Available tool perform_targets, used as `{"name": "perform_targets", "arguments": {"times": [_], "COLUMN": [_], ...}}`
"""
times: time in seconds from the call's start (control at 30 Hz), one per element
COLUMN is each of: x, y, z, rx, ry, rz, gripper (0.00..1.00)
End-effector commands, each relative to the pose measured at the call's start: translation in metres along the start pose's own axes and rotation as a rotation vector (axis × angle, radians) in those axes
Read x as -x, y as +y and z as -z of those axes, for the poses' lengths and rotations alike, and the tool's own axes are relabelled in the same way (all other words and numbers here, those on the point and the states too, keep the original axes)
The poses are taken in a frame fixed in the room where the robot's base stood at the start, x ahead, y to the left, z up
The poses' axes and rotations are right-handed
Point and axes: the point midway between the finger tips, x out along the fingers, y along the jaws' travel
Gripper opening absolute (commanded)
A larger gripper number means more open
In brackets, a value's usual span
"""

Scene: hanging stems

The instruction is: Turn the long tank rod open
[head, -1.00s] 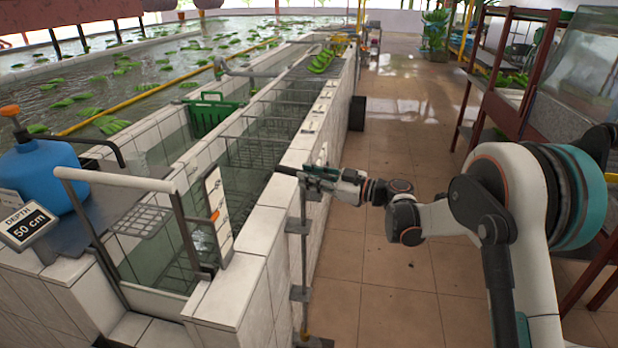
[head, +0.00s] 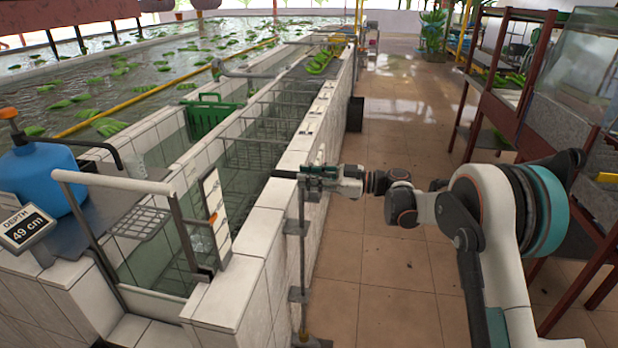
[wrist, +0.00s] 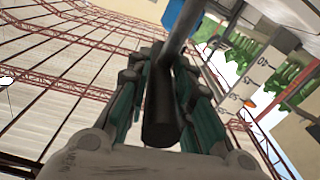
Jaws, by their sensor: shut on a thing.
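The long tank rod (head: 303,262) stands upright along the outer tiled wall of the tank, held by grey brackets. A dark handle (head: 284,174) at its top pokes out left, over the wall. My gripper (head: 311,178) is level and shut on this handle. In the wrist view the black grip (wrist: 163,105) lies between the fingers of my gripper (wrist: 162,72), with a grey bar (wrist: 185,25) running beyond it. The fingers hide part of the handle in the head view.
The depth sign (head: 25,228) reads 49 cm, beside a blue jug (head: 45,175). A marked gauge board (head: 216,215) stands in the near tank. The tiled floor (head: 385,270) right of the wall is open; shelving stands at far right.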

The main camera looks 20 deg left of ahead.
Motion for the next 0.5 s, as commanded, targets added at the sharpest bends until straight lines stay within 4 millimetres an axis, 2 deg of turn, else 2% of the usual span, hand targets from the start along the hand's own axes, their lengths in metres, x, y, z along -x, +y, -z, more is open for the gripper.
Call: {"name": "perform_targets", "arguments": {"times": [0.03,0.1,0.5], "x": [-0.0001,-0.0002,0.0014], "y": [0.0021,0.0021,0.0010], "z": [0.0015,0.0016,0.0008], "rx": [0.002,0.002,0.001], "ry": [0.002,0.002,0.001], "rz": [-0.005,-0.005,-0.003], "gripper": [0.28,0.41,0.41]}}
